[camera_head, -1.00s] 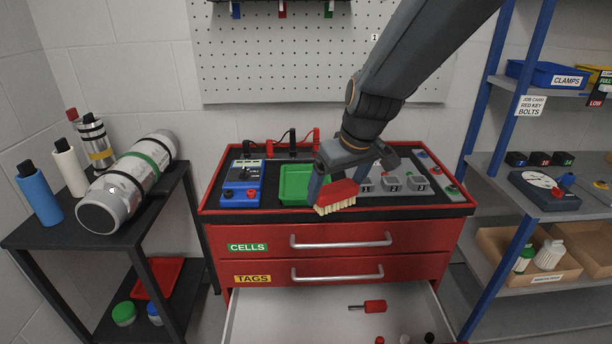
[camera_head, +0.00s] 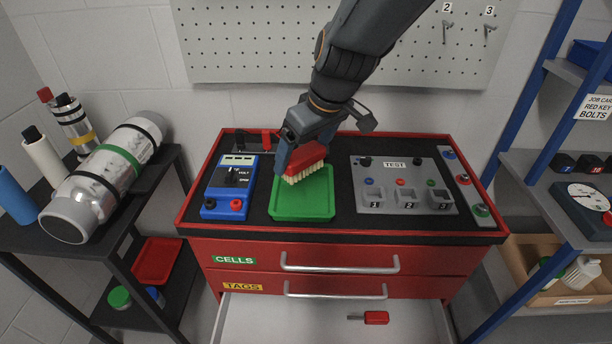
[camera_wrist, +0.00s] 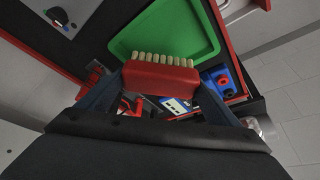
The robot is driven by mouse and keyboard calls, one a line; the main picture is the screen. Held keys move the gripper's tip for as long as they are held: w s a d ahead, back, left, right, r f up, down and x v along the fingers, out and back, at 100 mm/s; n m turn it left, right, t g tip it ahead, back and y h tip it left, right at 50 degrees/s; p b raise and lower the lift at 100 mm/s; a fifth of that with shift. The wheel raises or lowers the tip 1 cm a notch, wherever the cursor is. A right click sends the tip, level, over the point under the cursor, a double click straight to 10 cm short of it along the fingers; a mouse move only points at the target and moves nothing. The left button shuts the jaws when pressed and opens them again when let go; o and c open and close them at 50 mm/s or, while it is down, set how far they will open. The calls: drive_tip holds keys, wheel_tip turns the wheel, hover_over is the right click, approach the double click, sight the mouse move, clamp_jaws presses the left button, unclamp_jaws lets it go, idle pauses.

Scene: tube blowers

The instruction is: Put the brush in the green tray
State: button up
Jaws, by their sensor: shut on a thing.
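The brush has a red back and pale bristles. In the head view the brush (camera_head: 306,163) is over the far part of the green tray (camera_head: 302,203), bristles down. My gripper (camera_head: 298,160) is shut on the brush. In the wrist view the brush (camera_wrist: 160,76) lies across between the fingers of my gripper (camera_wrist: 160,85), with the green tray (camera_wrist: 165,28) beyond it. The tray looks empty, though its far part is hidden by the brush and gripper. I cannot tell whether the bristles touch the tray.
A blue meter (camera_head: 230,186) stands just left of the tray. A grey test panel (camera_head: 404,186) lies to its right. The red cabinet (camera_head: 330,254) has its lower drawer (camera_head: 290,325) open, with a red-handled tool (camera_head: 375,318) inside. A pegboard (camera_head: 260,45) is behind.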

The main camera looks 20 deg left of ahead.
drive_tip(key=shift+f, duration=3.4)
drive_tip(key=shift+f, duration=0.1)
drive_tip(key=o, duration=0.6)
drive_tip(key=shift+f, duration=0.1)
drive_tip(key=shift+o, duration=1)
drive_tip(key=shift+r, duration=0.25)
drive_tip(key=v, duration=1.2)
